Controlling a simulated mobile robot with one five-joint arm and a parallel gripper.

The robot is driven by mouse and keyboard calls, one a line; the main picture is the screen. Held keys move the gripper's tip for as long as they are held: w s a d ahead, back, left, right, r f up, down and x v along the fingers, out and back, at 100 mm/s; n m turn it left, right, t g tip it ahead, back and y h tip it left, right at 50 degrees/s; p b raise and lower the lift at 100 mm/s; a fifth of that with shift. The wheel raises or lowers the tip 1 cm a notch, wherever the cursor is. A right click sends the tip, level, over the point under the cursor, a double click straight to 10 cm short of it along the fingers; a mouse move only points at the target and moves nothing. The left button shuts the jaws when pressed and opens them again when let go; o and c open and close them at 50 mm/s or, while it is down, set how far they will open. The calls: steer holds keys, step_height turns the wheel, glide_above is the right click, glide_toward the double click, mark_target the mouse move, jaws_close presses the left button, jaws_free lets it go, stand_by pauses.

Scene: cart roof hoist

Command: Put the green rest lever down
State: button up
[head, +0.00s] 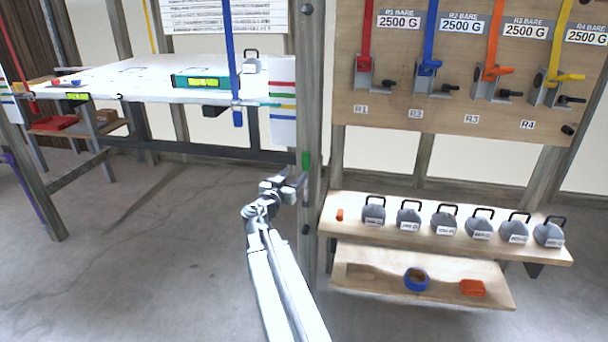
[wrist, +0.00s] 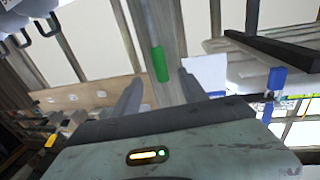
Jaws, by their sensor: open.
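The green rest lever (head: 306,161) shows as a short green grip on the front of the grey wooden post. It stands roughly upright along the post. My gripper (head: 297,182) is open and empty, just below and left of the green grip in the head view. In the wrist view the green lever (wrist: 160,64) appears past the gap between the two open fingers (wrist: 159,86), against the post. The fingers look apart from it. The lever's pivot is not clear in either view.
A white roof panel (head: 140,78) with a green level (head: 200,82) lies left of the post (head: 312,100). A blue strap (head: 231,50) hangs nearby. Right are a board of coloured levers (head: 450,110), a shelf of several grey weights (head: 440,236) and a lower shelf with blue tape (head: 416,279).

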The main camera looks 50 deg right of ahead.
mark_target(304, 164)
steer(key=x, duration=0.7)
steer(key=shift+w+d, duration=0.15)
steer(key=shift+d, duration=0.2)
jaws_close()
stand_by(1.0)
